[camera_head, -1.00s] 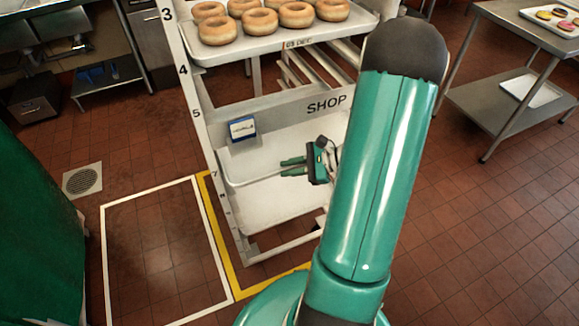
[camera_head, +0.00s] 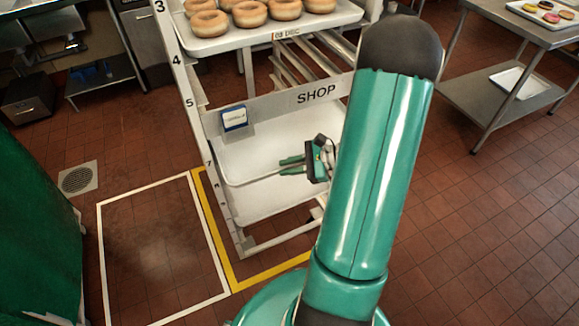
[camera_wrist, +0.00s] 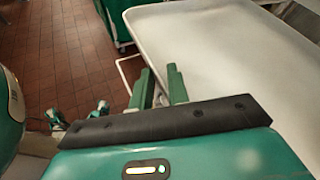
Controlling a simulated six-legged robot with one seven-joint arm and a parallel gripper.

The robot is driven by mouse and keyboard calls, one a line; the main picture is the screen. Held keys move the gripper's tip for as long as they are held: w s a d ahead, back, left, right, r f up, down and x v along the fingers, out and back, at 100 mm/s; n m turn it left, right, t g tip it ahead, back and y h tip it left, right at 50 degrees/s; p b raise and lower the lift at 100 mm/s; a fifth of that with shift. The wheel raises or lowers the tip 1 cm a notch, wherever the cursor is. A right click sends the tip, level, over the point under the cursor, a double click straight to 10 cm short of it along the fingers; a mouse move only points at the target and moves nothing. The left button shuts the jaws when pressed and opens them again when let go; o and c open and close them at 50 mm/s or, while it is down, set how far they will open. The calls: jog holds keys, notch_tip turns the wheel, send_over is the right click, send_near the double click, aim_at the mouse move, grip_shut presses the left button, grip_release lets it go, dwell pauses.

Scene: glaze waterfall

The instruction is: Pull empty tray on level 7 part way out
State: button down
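The empty white tray (camera_head: 262,150) on level 7 sits in the white rack, below the SHOP panel. Its front rim sticks out beyond the rack's front. My gripper (camera_head: 282,166) is at that front rim, coming from the right. In the wrist view, the fingers of my gripper (camera_wrist: 163,88) stand on either side of the rim of the tray (camera_wrist: 220,55), with a small gap between them. They appear closed on the rim, though the contact itself is partly hidden. My arm hides the tray's right part in the head view.
A lower white tray (camera_head: 262,203) shows beneath. A doughnut tray (camera_head: 262,38) is higher up. A blue-white card (camera_head: 234,118) is on the SHOP panel (camera_head: 315,95). A steel table (camera_head: 510,25) stands right.

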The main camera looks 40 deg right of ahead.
jog(key=c, duration=1.3)
grip_release()
jog(key=shift+w, duration=0.1)
jog(key=shift+o, duration=0.2)
jog(key=shift+d, duration=0.1)
jog(key=v, duration=1.3)
jog(key=shift+s+d+r, duration=0.15)
jog(key=shift+s+r, duration=0.05)
jog(key=shift+s, duration=0.15)
jog(key=w+a+r+n+g+h, duration=0.1)
jog(key=w+a+r+n+g, duration=0.1)
jog(key=a+r+n+g, duration=0.45)
jog(key=w+a+r+n+g+h, duration=0.15)
jog(key=a+n, duration=0.25)
jog(key=a, duration=0.6)
jog(key=s+a+r+n+t+h, duration=0.3)
jog(key=a+r+n+h, duration=0.4)
jog(key=a+r+n, duration=0.3)
jog(key=a+n+t, duration=0.1)
jog(key=a+n, duration=0.1)
jog(key=a, duration=0.2)
jog(key=shift+a+n, duration=0.2)
jog(key=shift+n, duration=0.15)
